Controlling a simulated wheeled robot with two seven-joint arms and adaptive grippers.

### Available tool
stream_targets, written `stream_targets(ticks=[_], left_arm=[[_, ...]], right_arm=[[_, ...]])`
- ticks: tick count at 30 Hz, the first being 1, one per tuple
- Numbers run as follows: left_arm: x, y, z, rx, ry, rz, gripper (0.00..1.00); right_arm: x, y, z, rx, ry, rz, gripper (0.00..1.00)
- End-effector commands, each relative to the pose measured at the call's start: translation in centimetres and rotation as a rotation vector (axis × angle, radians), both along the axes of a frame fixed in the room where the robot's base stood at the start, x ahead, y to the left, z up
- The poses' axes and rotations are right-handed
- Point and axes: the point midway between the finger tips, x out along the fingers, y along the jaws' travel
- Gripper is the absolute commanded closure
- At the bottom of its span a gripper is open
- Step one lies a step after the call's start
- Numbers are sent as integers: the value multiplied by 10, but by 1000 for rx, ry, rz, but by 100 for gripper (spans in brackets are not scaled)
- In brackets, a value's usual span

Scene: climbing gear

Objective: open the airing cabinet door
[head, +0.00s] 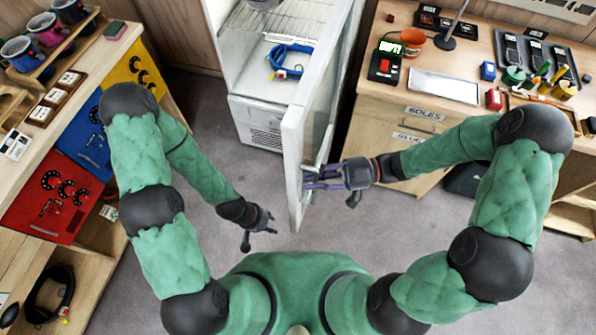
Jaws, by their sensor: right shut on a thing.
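The white airing cabinet (265,105) stands at the top middle with its front open. Its door (292,150), a white frame with a glass pane, is hinged at the cabinet's right side and stands swung out toward me. My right gripper (318,178) is at the door's outer face, shut on the handle there; its fingers hide most of the handle. My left gripper (260,236) is empty in the air left of the door's free edge, its fingers apart. A blue coiled item (290,62) with a red part lies inside the cabinet below a wire rack (285,22).
A wooden bench (30,245) with mugs and red, blue and yellow panels is on the left. A wooden desk (375,140) with a lamp, trays and pots is on the right, close to the door. Grey floor (250,180) is clear between them.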

Motion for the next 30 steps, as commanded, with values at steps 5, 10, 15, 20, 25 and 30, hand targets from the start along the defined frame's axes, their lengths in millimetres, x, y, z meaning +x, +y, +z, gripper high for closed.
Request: stream_targets(ticks=[5, 10, 15, 20, 25, 30], left_arm=[[0, 0, 2, 0, 0, 0, 60], [0, 0, 2, 0, 1, 0, 60], [0, 0, 2, 0, 1, 0, 60], [0, 0, 2, 0, 1, 0, 60], [0, 0, 2, 0, 1, 0, 60], [0, 0, 2, 0, 0, 0, 60]], right_arm=[[-1, -12, 2, -2, -5, -9, 100], [-2, -15, 1, -1, -4, -8, 100], [-2, -14, 1, -1, -4, -7, 100], [-3, -14, 1, -1, -4, -6, 65], [-4, -14, 1, -1, -2, -4, 54], [-4, -14, 1, -1, -1, -3, 54]])
